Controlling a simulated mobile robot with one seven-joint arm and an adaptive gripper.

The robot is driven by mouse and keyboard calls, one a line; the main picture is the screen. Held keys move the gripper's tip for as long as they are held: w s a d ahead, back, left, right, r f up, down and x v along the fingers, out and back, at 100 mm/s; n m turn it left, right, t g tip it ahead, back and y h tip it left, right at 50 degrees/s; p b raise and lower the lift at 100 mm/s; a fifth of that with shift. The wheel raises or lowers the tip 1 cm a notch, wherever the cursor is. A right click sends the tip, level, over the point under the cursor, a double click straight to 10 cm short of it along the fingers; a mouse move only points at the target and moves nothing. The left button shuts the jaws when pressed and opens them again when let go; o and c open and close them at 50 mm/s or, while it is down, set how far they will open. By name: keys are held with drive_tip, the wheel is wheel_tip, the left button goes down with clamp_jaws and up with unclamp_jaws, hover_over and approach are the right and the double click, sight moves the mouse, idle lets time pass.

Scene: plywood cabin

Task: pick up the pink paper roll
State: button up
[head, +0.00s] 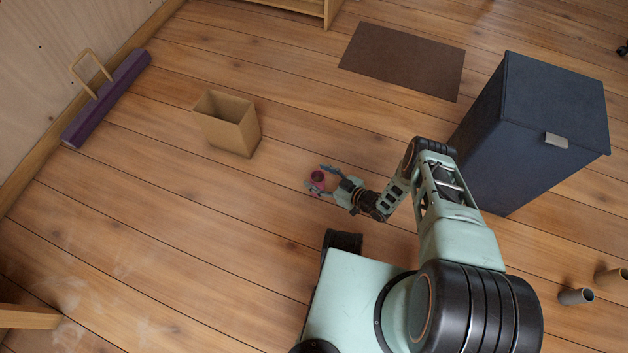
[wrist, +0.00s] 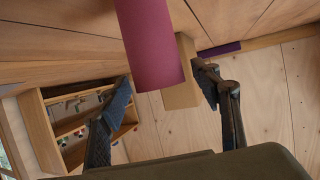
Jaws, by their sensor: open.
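The pink paper roll (head: 318,177) stands upright on the plank floor in the head view, in front of my arm. My gripper (head: 315,179) is open, with a fingertip on either side of the roll. In the wrist view the roll (wrist: 150,45) fills the top middle, between the two dark finger pads; my gripper (wrist: 162,76) shows gaps beside it and is not closed on it. One end of the roll is cut off by the frame's top edge.
An open cardboard box (head: 233,132) stands beyond the roll to the left. A purple bar with a handle (head: 107,98) lies along the wall. A dark blue cabinet (head: 530,135) stands right, a brown mat (head: 402,61) behind.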

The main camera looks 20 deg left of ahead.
drive_tip(key=shift+a, duration=0.15)
clamp_jaws()
idle(0.4)
